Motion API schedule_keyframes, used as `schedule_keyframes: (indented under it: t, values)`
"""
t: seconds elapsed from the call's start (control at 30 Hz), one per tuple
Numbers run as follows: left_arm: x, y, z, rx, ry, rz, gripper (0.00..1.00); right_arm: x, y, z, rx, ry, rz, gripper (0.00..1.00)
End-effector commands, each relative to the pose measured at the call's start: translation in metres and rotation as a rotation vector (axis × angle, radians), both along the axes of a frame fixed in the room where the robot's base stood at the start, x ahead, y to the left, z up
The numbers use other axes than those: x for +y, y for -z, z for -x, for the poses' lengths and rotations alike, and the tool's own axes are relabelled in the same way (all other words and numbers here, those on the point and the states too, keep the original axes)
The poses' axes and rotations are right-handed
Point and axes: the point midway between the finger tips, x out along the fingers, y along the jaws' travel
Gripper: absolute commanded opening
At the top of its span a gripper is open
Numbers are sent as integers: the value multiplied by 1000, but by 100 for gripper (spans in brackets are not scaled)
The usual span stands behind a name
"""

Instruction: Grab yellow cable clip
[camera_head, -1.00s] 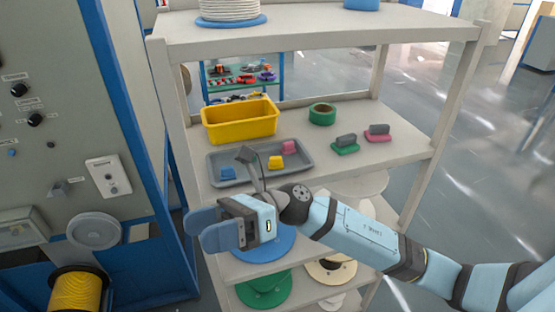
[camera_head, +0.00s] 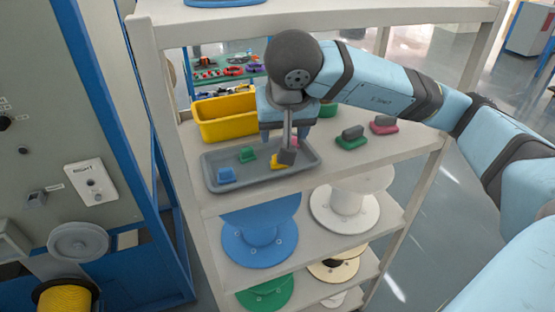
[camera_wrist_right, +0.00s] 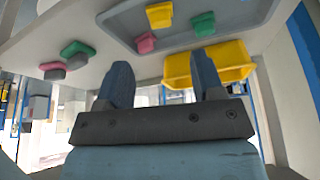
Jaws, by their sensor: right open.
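In the right wrist view the yellow clip (camera_wrist_right: 159,15) shows near the top, beyond the fingertips. My right gripper (camera_head: 285,138) hangs over the back of the tray with its fingers apart and nothing between them; its two spread fingers also show in the right wrist view (camera_wrist_right: 163,78). A pink clip (camera_wrist_right: 146,42) and a green clip (camera_head: 247,154) lie near the yellow one. A blue clip (camera_head: 226,175) is at the tray's left. My left gripper is out of view.
A yellow bin (camera_head: 222,122) stands behind the tray, close to my gripper. Green (camera_head: 352,138) and pink (camera_head: 384,125) clips with grey tops sit right of the tray. An upper shelf (camera_head: 400,14) is above. Spools (camera_head: 260,238) stand on the shelf below.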

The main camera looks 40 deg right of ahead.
Motion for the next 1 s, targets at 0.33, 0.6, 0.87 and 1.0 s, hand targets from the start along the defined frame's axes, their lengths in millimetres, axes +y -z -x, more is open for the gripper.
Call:
schedule_keyframes:
  t: [0.33,0.6,0.87,1.0]
  values:
    - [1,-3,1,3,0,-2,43,-6,37,-13,3,1,-3,62]
    - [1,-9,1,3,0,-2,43,-13,74,-27,5,2,-5,62]
    - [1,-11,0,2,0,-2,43,-16,90,-33,2,0,-3,62]
    - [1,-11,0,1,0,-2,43,-15,90,-33,1,0,-4,62]
